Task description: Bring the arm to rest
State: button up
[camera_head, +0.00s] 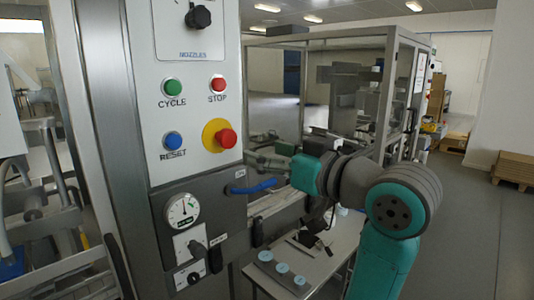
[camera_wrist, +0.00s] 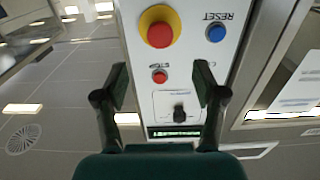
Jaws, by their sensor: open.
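My teal and grey arm (camera_head: 376,203) reaches across the right middle of the head view, with its end turned left toward the control panel. My gripper (camera_head: 258,163) is beside the panel's right edge, below the level of the emergency stop. In the wrist view, the two dark fingers of my gripper (camera_wrist: 162,82) stand wide apart with nothing between them. The panel shows beyond the fingers, upside down. I cannot tell from the head view whether a finger touches the panel.
The panel (camera_head: 187,110) carries a red emergency stop (camera_head: 225,138), green CYCLE button (camera_head: 173,86), red STOP button (camera_head: 218,84), blue RESET button (camera_head: 173,140) and nozzle knob (camera_head: 198,17). A blue handle (camera_head: 252,187) sticks out below my gripper. A white table (camera_head: 335,250) stands below my arm.

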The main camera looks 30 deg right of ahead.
notch_tip(320, 180, down, 30)
jog(key=s+a+m+h, duration=0.1)
jog(key=s+m+h, duration=0.25)
jog(key=m, duration=0.25)
jog(key=s+a+f+g+h, duration=0.1)
jog(key=s+a+f+h, duration=0.15)
jog(key=s+f, duration=1.55)
jog(key=s+n+g, duration=0.1)
jog(key=s+n, duration=0.1)
jog(key=s, duration=1.7)
jog(key=shift+s+a+r, duration=0.15)
jog(key=shift+a+r, duration=0.05)
jog(key=shift+a, duration=0.15)
